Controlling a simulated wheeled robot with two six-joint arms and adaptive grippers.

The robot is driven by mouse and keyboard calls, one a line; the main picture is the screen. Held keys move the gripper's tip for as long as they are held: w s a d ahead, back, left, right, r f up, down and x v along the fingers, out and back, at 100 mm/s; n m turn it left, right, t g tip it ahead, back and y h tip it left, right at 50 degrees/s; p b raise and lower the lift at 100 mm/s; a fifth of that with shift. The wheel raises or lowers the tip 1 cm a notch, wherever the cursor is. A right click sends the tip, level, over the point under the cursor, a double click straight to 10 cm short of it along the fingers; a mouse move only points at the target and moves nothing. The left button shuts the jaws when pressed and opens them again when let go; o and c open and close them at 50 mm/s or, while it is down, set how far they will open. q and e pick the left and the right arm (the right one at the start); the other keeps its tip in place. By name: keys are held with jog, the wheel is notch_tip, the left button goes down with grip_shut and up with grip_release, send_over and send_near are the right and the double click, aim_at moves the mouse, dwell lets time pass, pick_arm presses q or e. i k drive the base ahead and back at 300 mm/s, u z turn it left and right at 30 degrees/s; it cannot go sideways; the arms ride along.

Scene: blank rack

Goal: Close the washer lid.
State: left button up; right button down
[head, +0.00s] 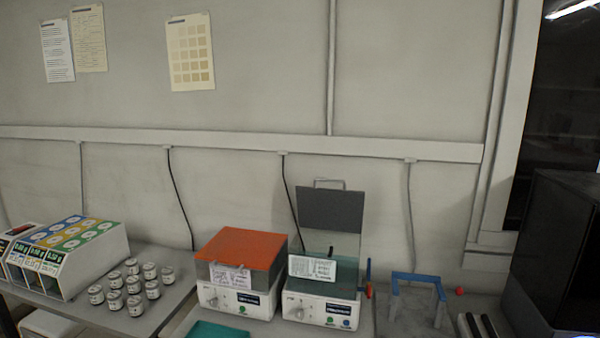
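Two white machines stand side by side on the bench; their labels are too small to read for certain. The right machine (319,309) has its lid (332,209) open, a dark grey panel with a thin handle on top, standing upright at the back. A white printed card (313,268) stands at the front of its teal-grey body. I take this open machine as the washer. The left machine (237,300) has an orange top (242,248) that lies flat, with a similar card in front. Neither of my grippers shows in the head view.
A blue frame stand (418,277) and a small red ball (459,291) are right of the open machine. A dark cabinet (560,260) stands far right. Several small jars (132,265) and a colourful sectioned box (98,268) are left. A teal tray (217,330) is in front.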

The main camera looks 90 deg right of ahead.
aim_at(342, 210)
jog(key=z, duration=0.6)
jog(key=i, duration=1)
jog(key=z, duration=0.95)
